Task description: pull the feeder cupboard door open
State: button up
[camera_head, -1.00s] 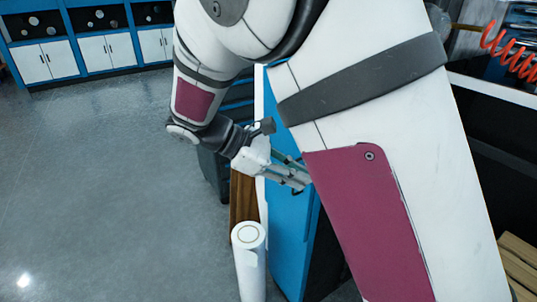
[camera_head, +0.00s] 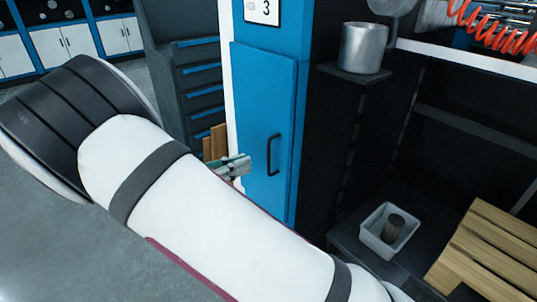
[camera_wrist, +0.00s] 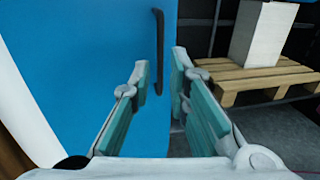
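The feeder cupboard door (camera_head: 262,95) is a blue panel that looks shut, below a sign with the number 3. Its black upright bar handle (camera_head: 272,155) is near the door's right edge. In the wrist view the blue door (camera_wrist: 75,60) fills the left and the handle (camera_wrist: 158,50) stands ahead, lined up between the fingers. My gripper (camera_wrist: 162,75) is open and empty, with teal pads. In the head view my gripper (camera_head: 242,165) is just left of the handle, apart from it. My arm hides the door's lower part.
Right of the cupboard, a metal cup (camera_head: 362,48) stands on a small black shelf. A white bin (camera_head: 375,240) and a wooden pallet (camera_head: 485,250) lie lower right. A dark drawer unit (camera_head: 190,75) stands behind at left. Open grey floor lies at left.

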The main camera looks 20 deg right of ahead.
send_over(269, 173)
jog(key=shift+w, duration=0.3)
grip_shut()
